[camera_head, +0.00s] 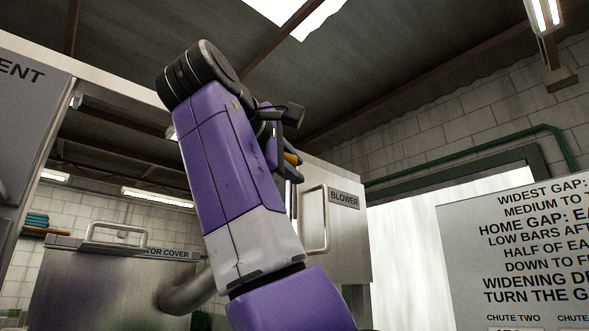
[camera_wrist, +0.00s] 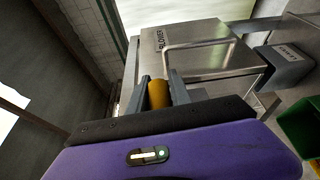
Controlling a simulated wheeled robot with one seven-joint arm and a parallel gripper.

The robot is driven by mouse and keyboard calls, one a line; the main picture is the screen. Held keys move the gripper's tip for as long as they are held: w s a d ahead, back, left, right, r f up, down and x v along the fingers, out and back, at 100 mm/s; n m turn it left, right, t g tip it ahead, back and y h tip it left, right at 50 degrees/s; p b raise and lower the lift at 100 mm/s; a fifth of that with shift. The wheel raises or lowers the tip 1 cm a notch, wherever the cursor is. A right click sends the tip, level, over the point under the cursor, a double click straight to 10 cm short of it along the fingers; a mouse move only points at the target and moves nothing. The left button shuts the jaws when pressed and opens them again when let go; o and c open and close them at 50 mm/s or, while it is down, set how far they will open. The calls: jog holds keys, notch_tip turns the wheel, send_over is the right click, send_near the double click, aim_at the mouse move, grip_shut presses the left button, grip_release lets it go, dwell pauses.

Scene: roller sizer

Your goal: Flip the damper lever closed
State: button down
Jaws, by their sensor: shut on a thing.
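A yellow-orange rounded grip, which looks like the end of the damper lever (camera_wrist: 158,95), sits between the two grey fingers of my gripper (camera_wrist: 160,86) in the wrist view. The fingers are shut on it, one on each side. In the head view my gripper (camera_head: 291,146) is up beside the blower box, and a small piece of the yellow-orange lever (camera_head: 292,158) shows between its fingers. The rest of the lever is hidden behind my arm and fingers, so its angle cannot be told.
The steel box marked BLOWER (camera_head: 346,235) has a bar handle (camera_head: 314,220) close to my gripper; the box also shows in the wrist view (camera_wrist: 205,75). A steel cover with a handle (camera_head: 110,285) stands at left. A sign board (camera_head: 520,250) is at right. A green bin (camera_wrist: 302,128) shows at right.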

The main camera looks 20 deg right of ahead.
jog(key=shift+w+a+r+n, duration=0.1)
jog(key=shift+a+r+n, duration=0.1)
jog(key=shift+n, duration=0.3)
jog(key=c, duration=1.2)
grip_release()
jog(key=shift+w, duration=0.15)
jog(key=b+v, duration=0.2)
jog(key=v, duration=0.5)
jog(key=shift+s+a+r, duration=0.2)
jog(key=shift+s+a, duration=0.05)
jog(key=shift+s, duration=0.05)
